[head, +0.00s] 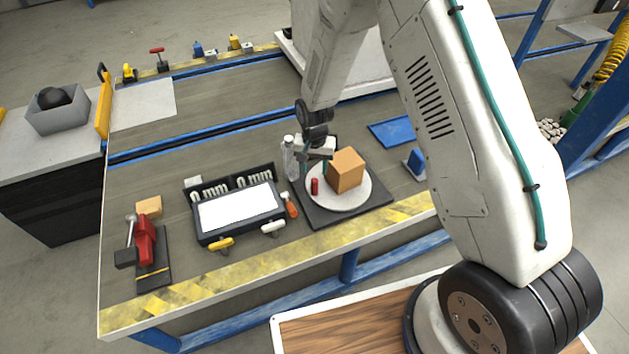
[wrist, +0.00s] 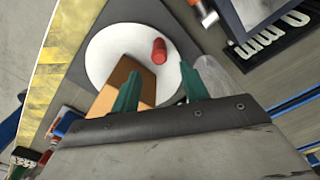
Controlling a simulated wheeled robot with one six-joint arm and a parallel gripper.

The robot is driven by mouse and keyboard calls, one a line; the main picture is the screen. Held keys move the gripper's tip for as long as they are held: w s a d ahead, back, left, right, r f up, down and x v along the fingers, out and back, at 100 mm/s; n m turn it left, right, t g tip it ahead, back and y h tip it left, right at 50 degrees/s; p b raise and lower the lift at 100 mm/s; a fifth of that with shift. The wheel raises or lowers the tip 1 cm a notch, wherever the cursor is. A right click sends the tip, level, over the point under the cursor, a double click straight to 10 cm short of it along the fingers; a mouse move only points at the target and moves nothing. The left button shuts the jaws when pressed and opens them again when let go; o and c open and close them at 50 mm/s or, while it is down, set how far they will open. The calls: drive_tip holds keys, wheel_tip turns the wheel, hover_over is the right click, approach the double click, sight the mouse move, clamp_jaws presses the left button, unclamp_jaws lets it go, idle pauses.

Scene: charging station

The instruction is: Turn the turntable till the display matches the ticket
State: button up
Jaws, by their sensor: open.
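The turntable is a round white plate (head: 350,201) on a dark square base (head: 316,218), near the front edge of the bench. An orange-brown box (head: 346,170) and a small red cylinder (head: 315,186) stand on the plate. My gripper (head: 317,165) is open above the plate's back left part, near the box. In the wrist view its green fingers (wrist: 160,88) point toward the plate, with the box (wrist: 120,83) partly behind one finger and the red cylinder (wrist: 159,51) beyond the gap. A device with a blank white screen (head: 238,208) lies left of the turntable. I cannot make out any ticket text.
A clear bottle (head: 290,158) stands close behind the turntable's left side. An orange-handled screwdriver (head: 290,205) lies between turntable and device. A blue tray (head: 393,132) lies behind right. A red clamp (head: 146,238) stands far left. The bench middle is clear.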

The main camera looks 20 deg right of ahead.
sight(315, 180)
wheel_tip(315, 180, down, 7)
drive_tip(key=shift+f, duration=0.1)
idle(0.3)
drive_tip(key=shift+s, duration=0.1)
clamp_jaws()
